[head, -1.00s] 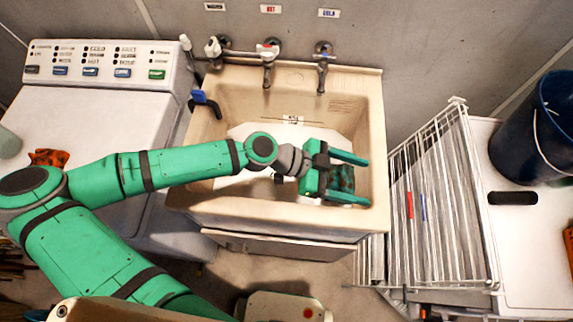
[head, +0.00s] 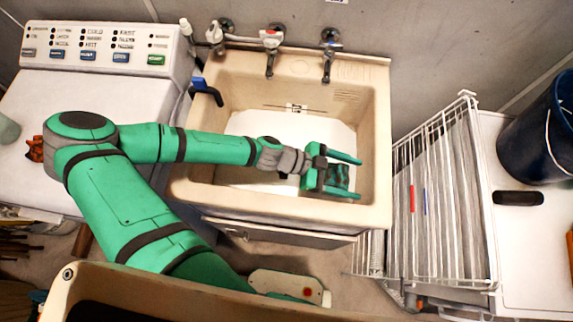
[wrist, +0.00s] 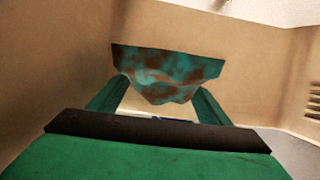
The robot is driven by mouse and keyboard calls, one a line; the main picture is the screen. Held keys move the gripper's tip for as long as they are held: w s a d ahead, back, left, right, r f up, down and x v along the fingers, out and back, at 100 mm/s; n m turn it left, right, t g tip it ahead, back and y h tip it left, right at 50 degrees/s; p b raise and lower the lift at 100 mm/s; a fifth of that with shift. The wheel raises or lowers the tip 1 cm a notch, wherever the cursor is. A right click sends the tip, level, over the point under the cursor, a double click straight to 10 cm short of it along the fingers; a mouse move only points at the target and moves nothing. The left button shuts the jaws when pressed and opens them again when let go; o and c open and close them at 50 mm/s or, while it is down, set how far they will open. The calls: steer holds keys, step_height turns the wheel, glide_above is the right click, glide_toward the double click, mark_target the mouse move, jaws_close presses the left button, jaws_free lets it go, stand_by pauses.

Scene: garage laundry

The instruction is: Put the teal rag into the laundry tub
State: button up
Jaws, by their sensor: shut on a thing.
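The teal rag (wrist: 165,72), mottled with rusty brown stains, is held between the two green fingers of my gripper (wrist: 160,100) in the wrist view. In the head view the rag (head: 338,177) shows between the fingers of my gripper (head: 345,175). The fingers are shut on it. The beige laundry tub (head: 285,207) stands in the middle, with a pale floor inside. My gripper and the rag are over the right part of the tub's opening, near its right wall. Tub walls surround the rag in the wrist view. The rag's height above the tub floor is hard to tell.
Taps (head: 270,50) line the wall behind the tub. A blue-handled item (head: 206,92) sits on its left rim. A washing machine (head: 95,45) stands left. A white wire rack (head: 440,190) and a dark blue bucket (head: 540,130) are at the right.

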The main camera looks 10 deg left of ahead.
steer(key=shift+a+f, duration=0.2)
steer(key=shift+f, duration=0.65)
steer(key=shift+f, duration=0.1)
glide_toward(356, 192)
steer(key=shift+s+r+x, duration=0.1)
steer(key=shift+r+x, duration=0.05)
steer(key=shift+x, duration=0.85)
steer(key=shift+s+r+x, duration=0.1)
steer(key=shift+x, duration=0.85)
steer(key=shift+d+f, duration=0.15)
steer(key=shift+f, duration=0.45)
steer(key=o, duration=1)
steer(key=shift+o, duration=0.2)
steer(key=shift+r, duration=0.25)
steer(key=v, duration=1.2)
steer(key=shift+r, duration=0.4)
